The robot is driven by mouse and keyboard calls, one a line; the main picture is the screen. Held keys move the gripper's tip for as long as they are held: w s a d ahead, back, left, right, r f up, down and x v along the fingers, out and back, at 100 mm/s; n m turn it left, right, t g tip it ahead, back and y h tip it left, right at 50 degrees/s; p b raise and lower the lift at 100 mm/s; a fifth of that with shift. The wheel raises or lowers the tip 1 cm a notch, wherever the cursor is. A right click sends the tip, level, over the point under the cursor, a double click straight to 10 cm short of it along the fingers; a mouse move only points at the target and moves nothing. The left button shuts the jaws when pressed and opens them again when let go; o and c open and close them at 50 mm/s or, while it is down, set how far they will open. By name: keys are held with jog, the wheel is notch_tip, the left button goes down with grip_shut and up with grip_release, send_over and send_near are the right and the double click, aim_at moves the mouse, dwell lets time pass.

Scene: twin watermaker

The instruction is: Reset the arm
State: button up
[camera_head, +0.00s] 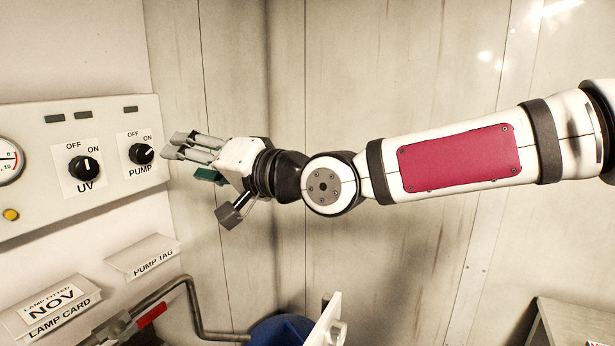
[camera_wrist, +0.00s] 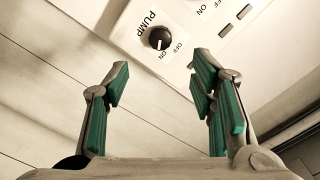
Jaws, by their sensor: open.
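My arm (camera_head: 455,160) reaches from the right edge across the head view, roughly level. My gripper (camera_head: 180,146) is at its left end, near the control panel and just right of the PUMP knob (camera_head: 141,153). In the wrist view my gripper (camera_wrist: 160,80) has its green-padded fingers wide apart with nothing between them. The PUMP knob (camera_wrist: 160,38) shows beyond the fingers there, and no finger appears to touch it. The knob's white mark points towards ON in the head view.
The panel (camera_head: 60,118) also carries a UV knob (camera_head: 84,168), a gauge (camera_head: 8,160) and a yellow button (camera_head: 11,214). Below are a LAMP CARD holder (camera_head: 55,315), a PUMP TAG holder (camera_head: 140,255), a pipe (camera_head: 195,310) and a blue object (camera_head: 280,332). Wall panels stand behind my arm.

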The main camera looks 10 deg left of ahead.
notch_tip(320, 180, down, 10)
jog(key=d+n+h, duration=0.1)
jog(key=h, duration=0.3)
jog(key=w+d+f+t+h, duration=0.1)
jog(key=d+f+h, duration=0.35)
jog(key=d, duration=0.35)
jog(key=w+d+f+h, duration=0.1)
jog(key=d+f+h, duration=0.2)
jog(key=d+f, duration=0.35)
jog(key=s+d+r+m+h, duration=0.1)
jog(key=s+d, duration=0.3)
jog(key=d, duration=0.5)
jog(key=s+d+r+m+h, duration=0.1)
jog(key=s+d+r+h, duration=0.2)
jog(key=d, duration=0.6)
jog(key=s+d+r+m+h, duration=0.2)
jog(key=s+d, duration=0.4)
jog(key=d, duration=0.3)
jog(key=shift+m+g+y, duration=0.35)
jog(key=shift+m+g, duration=0.25)
jog(key=s+d, duration=0.1)
jog(key=s, duration=0.1)
jog(key=s+d, duration=0.1)
jog(key=s, duration=0.2)
jog(key=s+d, duration=0.1)
jog(key=s, duration=0.1)
jog(key=shift+s+d+f, duration=0.1)
jog(key=shift+s+d, duration=0.15)
jog(key=shift+s, duration=0.05)
jog(key=shift+c, duration=0.2)
